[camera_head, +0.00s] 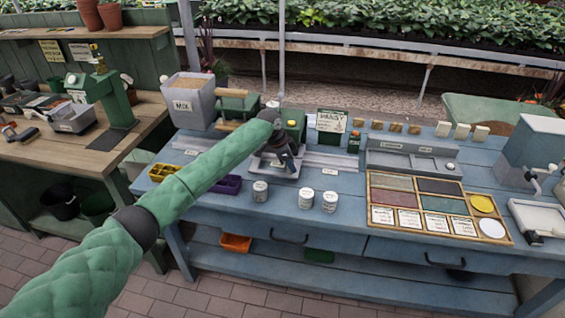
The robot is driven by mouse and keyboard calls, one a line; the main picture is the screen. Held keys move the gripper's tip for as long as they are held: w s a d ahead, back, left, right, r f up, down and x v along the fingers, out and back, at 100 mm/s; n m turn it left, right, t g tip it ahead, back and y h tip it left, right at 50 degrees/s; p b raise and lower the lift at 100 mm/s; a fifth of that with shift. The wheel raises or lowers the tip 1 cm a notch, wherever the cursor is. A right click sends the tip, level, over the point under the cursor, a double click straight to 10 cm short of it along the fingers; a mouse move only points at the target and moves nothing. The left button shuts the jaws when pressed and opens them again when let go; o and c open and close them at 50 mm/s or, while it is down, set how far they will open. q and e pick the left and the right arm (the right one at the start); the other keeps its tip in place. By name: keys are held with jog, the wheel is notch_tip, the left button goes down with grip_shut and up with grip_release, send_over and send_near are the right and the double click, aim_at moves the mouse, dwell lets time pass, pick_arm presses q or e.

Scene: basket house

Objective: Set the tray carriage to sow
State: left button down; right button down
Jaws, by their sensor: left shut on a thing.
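My left arm reaches in from the lower left. Its dark gripper (290,166) points down at the tray carriage (262,166), a pale grey tray-like piece on the blue bench. The gripper is shut on part of the carriage; its own body hides the exact grip. The carriage sits on a grey rail (330,161) that runs left and right, in front of a green device (294,122). A small white label (330,172) lies right of the carriage; its text is too small to read. My right gripper is not in view.
A grey MIX hopper (190,103) stands behind left. Purple (228,185) and yellow (163,172) trays lie near the front edge. White jars (305,198) stand in front of the carriage. A sectioned wooden tray (375,222) and a grey console (410,152) are to the right.

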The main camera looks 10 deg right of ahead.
pick_arm(q)
jog(key=shift+r, duration=0.1)
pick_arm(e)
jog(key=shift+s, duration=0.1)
pick_arm(q)
jog(key=c, duration=1.1)
grip_release()
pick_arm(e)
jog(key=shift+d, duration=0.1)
pick_arm(q)
jog(key=shift+a+r, duration=0.1)
jog(key=shift+r, duration=0.1)
jog(key=shift+b+v, duration=1.2)
jog(key=shift+v, duration=2.4)
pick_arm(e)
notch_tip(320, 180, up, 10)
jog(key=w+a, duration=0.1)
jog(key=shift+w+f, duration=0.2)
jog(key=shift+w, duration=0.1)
pick_arm(q)
jog(key=shift+n, duration=0.3)
